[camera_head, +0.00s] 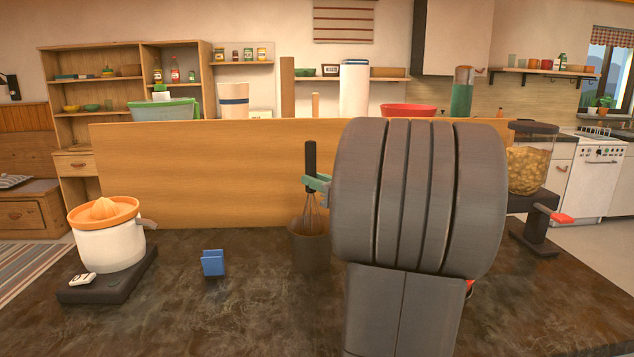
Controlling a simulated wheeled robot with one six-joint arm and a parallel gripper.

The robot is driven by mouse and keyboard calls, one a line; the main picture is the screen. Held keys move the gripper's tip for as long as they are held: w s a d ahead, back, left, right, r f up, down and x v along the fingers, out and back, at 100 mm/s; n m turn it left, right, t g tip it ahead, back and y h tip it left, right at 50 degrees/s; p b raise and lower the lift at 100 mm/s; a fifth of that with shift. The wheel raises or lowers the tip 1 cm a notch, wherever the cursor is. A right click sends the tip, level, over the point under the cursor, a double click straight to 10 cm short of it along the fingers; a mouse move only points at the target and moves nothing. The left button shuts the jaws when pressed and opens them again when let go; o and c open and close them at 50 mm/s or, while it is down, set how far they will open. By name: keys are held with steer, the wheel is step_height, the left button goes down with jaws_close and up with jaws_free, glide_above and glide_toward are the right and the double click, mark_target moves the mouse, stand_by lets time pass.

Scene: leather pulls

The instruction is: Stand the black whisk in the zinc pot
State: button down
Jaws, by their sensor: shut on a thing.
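The black whisk (310,160) is upright, with its dark handle at the top and its wire head (311,215) pointing down. My gripper (316,184), with green fingers, is shut on the whisk around the lower handle. The zinc pot (309,250) is a dark grey cylinder standing on the dark counter. The wire head is at the pot's mouth, and its lower end seems to be inside or behind the rim; I cannot tell which. My large grey arm hides the counter just right of the pot.
A citrus juicer (108,245) on a black scale stands at the left. A small blue holder (213,263) sits left of the pot. A dispenser with nuts (532,170) stands at the right. A wooden panel (200,170) rises behind. The counter (200,320) in front is clear.

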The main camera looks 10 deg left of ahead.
steer(key=c, duration=1.2)
jaws_free()
steer(key=shift+d, duration=0.15)
steer(key=b+v, duration=0.1)
steer(key=v, duration=1.2)
steer(key=shift+s+d, duration=0.2)
steer(key=shift+d, duration=0.05)
steer(key=shift+a, duration=0.1)
